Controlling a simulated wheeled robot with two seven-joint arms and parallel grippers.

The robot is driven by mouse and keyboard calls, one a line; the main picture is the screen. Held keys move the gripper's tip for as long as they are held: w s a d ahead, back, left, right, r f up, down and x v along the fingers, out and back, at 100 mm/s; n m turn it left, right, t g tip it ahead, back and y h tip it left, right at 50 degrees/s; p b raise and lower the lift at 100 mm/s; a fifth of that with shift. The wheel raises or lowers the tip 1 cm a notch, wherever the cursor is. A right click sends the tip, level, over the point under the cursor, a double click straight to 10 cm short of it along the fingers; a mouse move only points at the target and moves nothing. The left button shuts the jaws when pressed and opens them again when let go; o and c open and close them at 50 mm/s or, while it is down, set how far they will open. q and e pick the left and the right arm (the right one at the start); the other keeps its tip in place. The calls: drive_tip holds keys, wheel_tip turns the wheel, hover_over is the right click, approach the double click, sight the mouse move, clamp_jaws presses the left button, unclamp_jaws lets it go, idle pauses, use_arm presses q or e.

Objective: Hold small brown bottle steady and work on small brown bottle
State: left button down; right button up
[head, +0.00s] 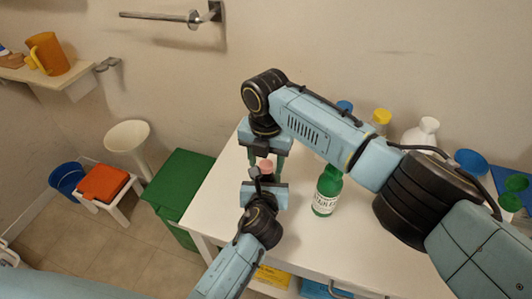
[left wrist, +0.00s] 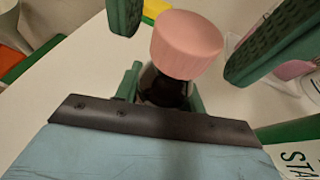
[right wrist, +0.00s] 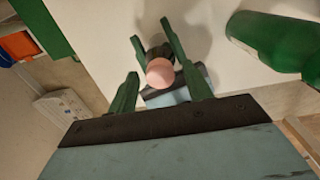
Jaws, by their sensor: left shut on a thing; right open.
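The small brown bottle stands upright with its pink cap (head: 266,164) on top; in the left wrist view its dark body (left wrist: 162,90) shows below the cap. My left gripper (head: 266,180) comes in low from the front and is shut on the bottle's body. My right gripper (head: 267,155) points down from above and is open. Its green fingers stand on either side of the pink cap with gaps, seen in the left wrist view. The right wrist view looks down on the cap (right wrist: 160,72) between the open fingers. The bottle's base is hidden.
A green labelled bottle (head: 327,191) stands close on the right on the white table (head: 225,190). Behind my right arm are a yellow-capped bottle (head: 381,117), a white bottle (head: 424,132) and a blue bowl (head: 470,162). A green bin (head: 178,185) stands left of the table.

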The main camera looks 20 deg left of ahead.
drive_tip(key=c, duration=1)
drive_tip(key=m, duration=0.6)
drive_tip(key=shift+s, duration=0.1)
drive_tip(key=shift+c, duration=0.2)
drive_tip(key=m, duration=0.7)
drive_tip(key=o, duration=1.1)
